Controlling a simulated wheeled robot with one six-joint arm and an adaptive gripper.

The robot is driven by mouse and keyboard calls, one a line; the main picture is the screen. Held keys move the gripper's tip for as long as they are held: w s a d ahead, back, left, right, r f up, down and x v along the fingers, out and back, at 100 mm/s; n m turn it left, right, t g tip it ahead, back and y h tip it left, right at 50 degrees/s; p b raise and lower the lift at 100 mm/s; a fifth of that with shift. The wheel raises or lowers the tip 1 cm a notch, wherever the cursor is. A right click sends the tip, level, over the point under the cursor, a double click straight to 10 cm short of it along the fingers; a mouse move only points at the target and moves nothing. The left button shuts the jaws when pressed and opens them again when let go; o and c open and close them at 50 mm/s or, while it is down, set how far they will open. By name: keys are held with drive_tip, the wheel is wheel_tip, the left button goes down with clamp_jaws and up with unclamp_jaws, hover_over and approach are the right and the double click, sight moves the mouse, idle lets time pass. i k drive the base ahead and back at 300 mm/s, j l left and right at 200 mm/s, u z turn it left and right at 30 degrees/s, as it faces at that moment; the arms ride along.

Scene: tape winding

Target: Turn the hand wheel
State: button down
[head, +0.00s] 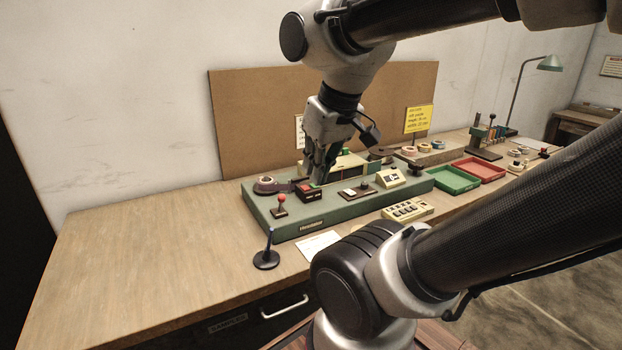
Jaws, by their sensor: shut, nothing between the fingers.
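The green tape-winding machine (258,217) stands on the wooden bench. A small dark knob-like part (415,169) at its right end may be the hand wheel, but it is too small to be sure. My gripper (318,178) points down over the middle of the machine, close behind a dark block with a red top (309,191). Its fingers are shut and empty. It is left of the dark knob and apart from it. I cannot tell whether the fingertips touch the machine, and the gripper hides part of its back.
A red-knobbed lever (281,204) and a tape reel (265,185) sit on the machine's left. A dark blue upright handle on a round base (266,258) stands in front. Green (455,181) and red (479,170) trays lie right. The bench's left side is clear.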

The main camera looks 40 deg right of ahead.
sight(415, 165)
drive_tip(key=z, duration=1.1)
